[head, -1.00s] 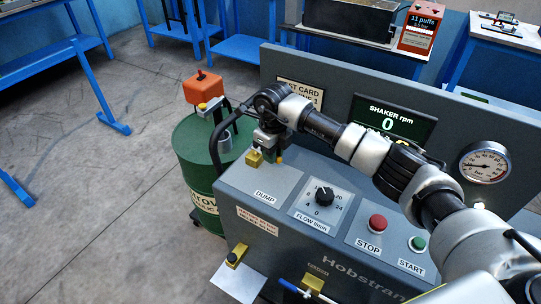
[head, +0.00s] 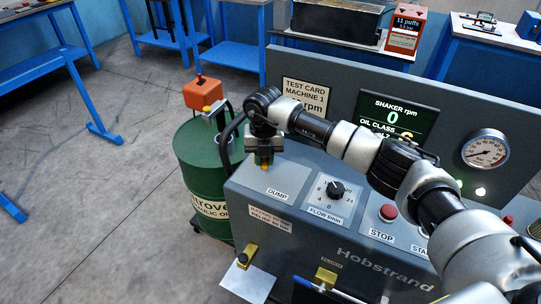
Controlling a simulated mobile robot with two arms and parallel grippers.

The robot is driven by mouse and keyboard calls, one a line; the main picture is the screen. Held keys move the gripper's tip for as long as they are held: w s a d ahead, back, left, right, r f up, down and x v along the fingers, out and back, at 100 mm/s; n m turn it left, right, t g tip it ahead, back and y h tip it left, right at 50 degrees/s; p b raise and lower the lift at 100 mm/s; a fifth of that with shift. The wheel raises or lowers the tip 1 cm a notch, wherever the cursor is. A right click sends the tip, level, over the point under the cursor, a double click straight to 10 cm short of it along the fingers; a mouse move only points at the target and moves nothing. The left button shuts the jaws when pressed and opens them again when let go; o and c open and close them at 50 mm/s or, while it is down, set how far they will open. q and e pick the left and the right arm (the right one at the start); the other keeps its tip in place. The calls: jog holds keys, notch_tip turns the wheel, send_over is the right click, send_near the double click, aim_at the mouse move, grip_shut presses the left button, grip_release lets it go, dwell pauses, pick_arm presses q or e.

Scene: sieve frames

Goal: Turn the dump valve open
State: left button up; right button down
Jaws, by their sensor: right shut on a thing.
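The dump valve (head: 265,165) sits at the back of the DUMP plate (head: 280,180) on the grey machine's sloped top. Only a small yellow and brass-coloured bit of it shows below my right gripper (head: 263,161). My right arm reaches in from the lower right, and its gripper points down over the valve, shut on it. The gripper hides most of the valve, so I cannot tell how far it is turned. My left gripper is not in view.
The flow knob (head: 335,188) and red STOP button (head: 389,212) lie right of the valve. A display reading 0 (head: 391,122) and a gauge (head: 485,149) stand behind. A green drum (head: 200,165) stands left. Brass fittings (head: 247,254) are at the front.

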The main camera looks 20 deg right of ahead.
jog(key=m, duration=0.1)
jog(key=a+m, duration=0.1)
jog(key=shift+w+a+m, duration=0.15)
jog(key=shift+w+m, duration=0.15)
jog(key=shift+w+a+m, duration=0.25)
jog(key=shift+a+m, duration=0.1)
jog(key=shift+m, duration=0.45)
jog(key=shift+w+a+m, duration=0.25)
jog(key=shift+a+m, duration=0.05)
jog(key=shift+m, duration=0.5)
jog(key=c, duration=1)
grip_release()
notch_tip(320, 180, up, 11)
jog(key=b, duration=0.1)
jog(key=shift+b, duration=0.35)
jog(key=shift+f, duration=0.15)
